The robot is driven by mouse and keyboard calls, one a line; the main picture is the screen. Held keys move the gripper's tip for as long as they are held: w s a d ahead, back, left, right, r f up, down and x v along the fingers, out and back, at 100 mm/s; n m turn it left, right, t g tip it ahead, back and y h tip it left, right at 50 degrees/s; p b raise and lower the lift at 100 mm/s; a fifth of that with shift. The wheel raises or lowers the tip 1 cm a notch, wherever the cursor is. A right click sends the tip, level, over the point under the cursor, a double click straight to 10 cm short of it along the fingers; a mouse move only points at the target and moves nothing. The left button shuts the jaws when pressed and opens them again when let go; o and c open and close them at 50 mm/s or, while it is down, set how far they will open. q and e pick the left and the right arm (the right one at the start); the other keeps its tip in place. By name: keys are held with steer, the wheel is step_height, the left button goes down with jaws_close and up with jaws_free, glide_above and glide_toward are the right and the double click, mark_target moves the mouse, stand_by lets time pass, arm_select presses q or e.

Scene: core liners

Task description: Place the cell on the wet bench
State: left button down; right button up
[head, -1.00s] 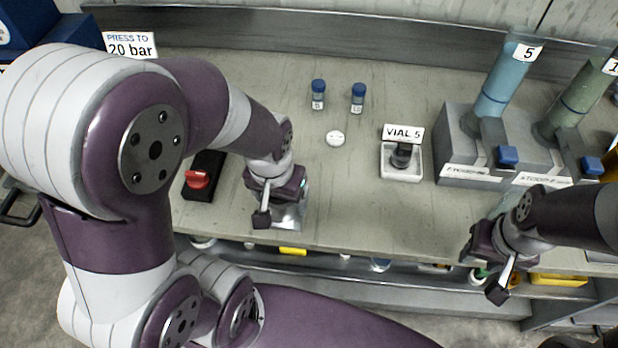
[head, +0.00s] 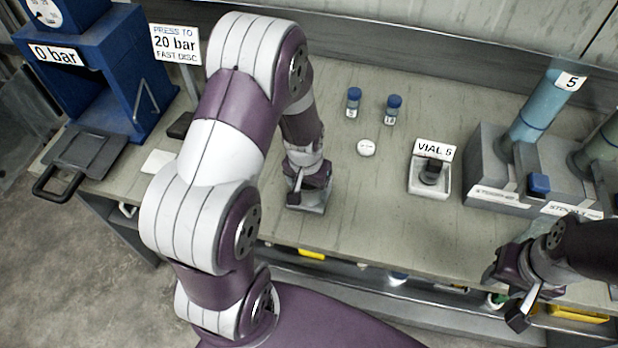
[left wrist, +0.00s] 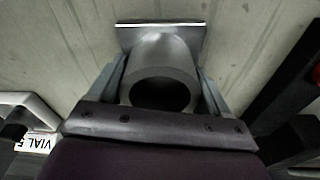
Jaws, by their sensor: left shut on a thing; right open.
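The cell is a grey metal cylinder on a square plate. In the head view the cell (head: 309,203) is at the bench's front edge, under my left gripper (head: 310,186). In the left wrist view the cell (left wrist: 163,62) stands between the two fingers of my left gripper (left wrist: 163,95), which is shut on it. Its plate is at or just above the wet bench (head: 340,225); I cannot tell if it touches. My right gripper (head: 522,300) is open at the right, over the front edge, apart from the cell.
A white holder labelled VIAL 5 (head: 430,190) and grey stands with tubes (head: 490,175) are to the right. A blue press (head: 110,65) is at the left. Bench around the cell is mostly clear.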

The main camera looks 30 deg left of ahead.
arm_select(q)
steer(key=shift+s, duration=0.1)
jaws_free()
step_height(320, 180, up, 12)
steer(key=s, duration=0.2)
steer(key=s+d, duration=0.5)
steer(key=s, duration=0.1)
steer(key=shift+s+m, duration=0.3)
steer(key=shift+s, duration=0.05)
steer(key=shift+w+f, duration=0.1)
